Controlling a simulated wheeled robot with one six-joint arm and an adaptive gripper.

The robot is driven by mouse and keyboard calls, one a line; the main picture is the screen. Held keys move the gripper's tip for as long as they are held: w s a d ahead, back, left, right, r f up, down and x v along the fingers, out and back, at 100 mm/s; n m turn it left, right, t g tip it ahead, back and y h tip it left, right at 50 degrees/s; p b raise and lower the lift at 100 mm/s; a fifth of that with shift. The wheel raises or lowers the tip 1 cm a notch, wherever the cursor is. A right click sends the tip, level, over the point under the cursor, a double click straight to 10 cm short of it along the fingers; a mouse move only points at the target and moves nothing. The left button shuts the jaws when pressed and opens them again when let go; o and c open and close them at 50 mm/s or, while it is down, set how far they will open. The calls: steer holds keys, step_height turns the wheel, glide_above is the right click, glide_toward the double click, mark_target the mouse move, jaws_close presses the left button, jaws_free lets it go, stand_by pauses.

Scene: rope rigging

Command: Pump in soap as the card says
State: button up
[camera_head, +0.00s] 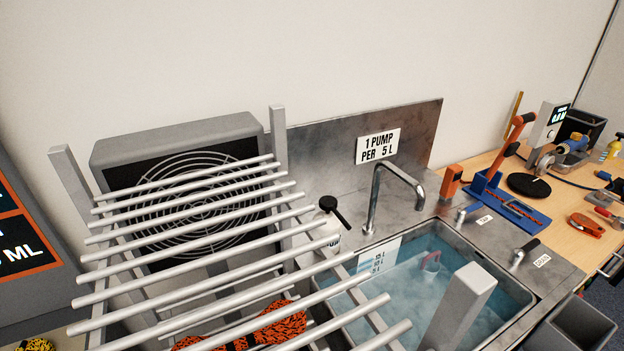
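A white card (378,146) on the steel backsplash reads "1 PUMP PER 5 L". A soap bottle with a black pump head (329,204) stands left of the tap, behind the sink. Its white body (332,241) is partly hidden by rack bars. The steel sink (523,290) holds bluish water (405,287). A white level scale (379,259) with litre marks is on its back left wall; the small figures, and which mark the water meets, are hard to tell. My gripper is not in view.
A slatted metal rack (190,240) fills the front left, with orange-black rope (262,328) among its bars. A fan (185,190) stands behind it. The curved tap (390,176) rises over the sink. A wooden bench (555,190) with tools lies to the right.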

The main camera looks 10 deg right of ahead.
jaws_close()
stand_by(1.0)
